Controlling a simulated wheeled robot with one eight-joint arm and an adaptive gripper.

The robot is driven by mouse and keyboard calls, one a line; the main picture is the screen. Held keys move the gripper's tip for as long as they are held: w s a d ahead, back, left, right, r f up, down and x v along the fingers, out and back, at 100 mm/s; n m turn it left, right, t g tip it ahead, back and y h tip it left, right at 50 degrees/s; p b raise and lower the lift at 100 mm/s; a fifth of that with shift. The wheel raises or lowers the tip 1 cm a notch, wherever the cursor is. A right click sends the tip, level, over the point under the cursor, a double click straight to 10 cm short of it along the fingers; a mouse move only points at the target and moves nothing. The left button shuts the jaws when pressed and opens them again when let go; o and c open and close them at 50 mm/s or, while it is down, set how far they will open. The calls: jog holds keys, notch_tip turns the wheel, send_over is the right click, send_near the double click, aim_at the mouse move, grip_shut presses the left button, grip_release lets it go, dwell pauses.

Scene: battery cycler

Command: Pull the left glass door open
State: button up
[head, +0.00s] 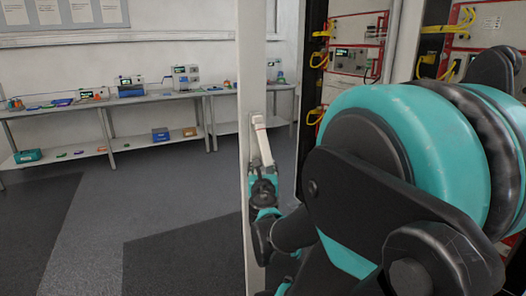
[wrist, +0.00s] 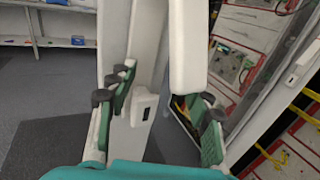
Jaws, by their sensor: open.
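The left glass door shows its pale frame (head: 250,60) upright in the middle of the head view, standing away from the racks; its stile is also in the wrist view (wrist: 149,60). Its white bar handle (head: 261,140) is on this stile, and it also shows in the wrist view (wrist: 188,45). My gripper (head: 264,190) is just below the handle in the head view. In the wrist view my gripper (wrist: 163,100) is open, with fingers on both sides of the stile and handle. I cannot tell whether any finger touches them.
Racks with red-edged instruments (head: 355,65) and yellow cables stand at the right, partly hidden by my arm. Another pale door frame (wrist: 292,80) is at the right of the wrist view. A bench (head: 150,98) with small devices lines the back wall. The grey floor at left is clear.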

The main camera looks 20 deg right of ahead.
aim_at(263, 149)
jog(key=r, duration=0.2)
jog(key=w+r, duration=0.1)
jog(key=r, duration=0.1)
jog(key=shift+d+r, duration=0.15)
jog(key=shift+r, duration=0.05)
jog(key=shift+s+r, duration=0.45)
jog(key=shift+r, duration=0.4)
jog(key=shift+s+f, duration=0.1)
jog(key=shift+s, duration=0.05)
